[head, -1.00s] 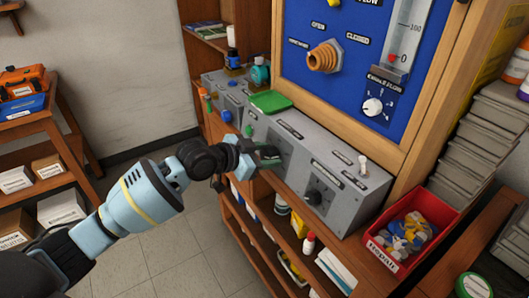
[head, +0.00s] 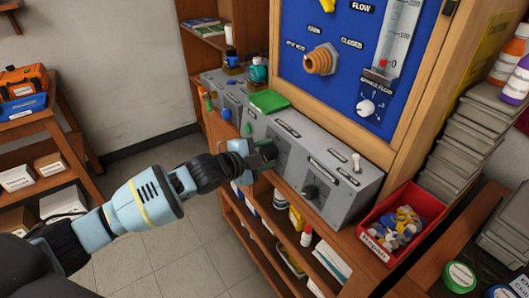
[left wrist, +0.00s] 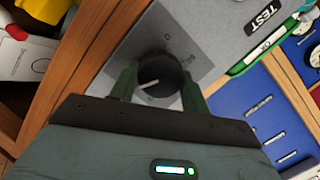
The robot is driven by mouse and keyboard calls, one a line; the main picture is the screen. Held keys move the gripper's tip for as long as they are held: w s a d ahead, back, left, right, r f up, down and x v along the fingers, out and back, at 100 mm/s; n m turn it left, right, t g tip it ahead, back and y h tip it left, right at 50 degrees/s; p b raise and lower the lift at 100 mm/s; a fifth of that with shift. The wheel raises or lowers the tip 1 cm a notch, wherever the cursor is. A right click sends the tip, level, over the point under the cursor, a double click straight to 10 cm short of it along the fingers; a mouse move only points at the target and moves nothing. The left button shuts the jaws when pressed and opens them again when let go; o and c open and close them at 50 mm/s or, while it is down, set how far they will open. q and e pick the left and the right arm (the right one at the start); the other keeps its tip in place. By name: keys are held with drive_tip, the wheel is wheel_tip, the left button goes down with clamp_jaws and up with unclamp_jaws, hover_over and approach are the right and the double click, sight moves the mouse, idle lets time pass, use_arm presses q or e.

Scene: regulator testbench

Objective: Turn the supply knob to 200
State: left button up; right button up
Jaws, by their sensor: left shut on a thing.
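My left gripper (head: 262,156) reaches the front of the grey control box (head: 345,193) from the left. In the left wrist view its two green fingers (left wrist: 160,88) are shut around a round black knob (left wrist: 162,76) with a white pointer line. The pointer aims toward the lower left in that view. The scale marks around the knob are too small to read, so I cannot tell its setting. In the head view the gripper hides this knob. My right gripper is not in view.
A red bin (head: 375,247) of small parts stands right of the box. A green-lidded item (head: 268,101) lies on top behind it. The blue panel (head: 325,95) with a gauge and brass fitting rises behind. Shelves with bottles lie below.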

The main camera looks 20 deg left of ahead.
use_arm(q)
drive_tip(key=shift+f+m, duration=0.1)
drive_tip(key=shift+m, duration=0.3)
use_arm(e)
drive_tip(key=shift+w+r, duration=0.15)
use_arm(q)
drive_tip(key=o, duration=1)
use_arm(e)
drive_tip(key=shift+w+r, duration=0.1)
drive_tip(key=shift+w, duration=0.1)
use_arm(q)
drive_tip(key=v, duration=0.8)
drive_tip(key=shift+p, duration=0.3)
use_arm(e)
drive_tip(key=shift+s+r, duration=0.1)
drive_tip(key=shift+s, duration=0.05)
use_arm(q)
drive_tip(key=shift+d, duration=0.1)
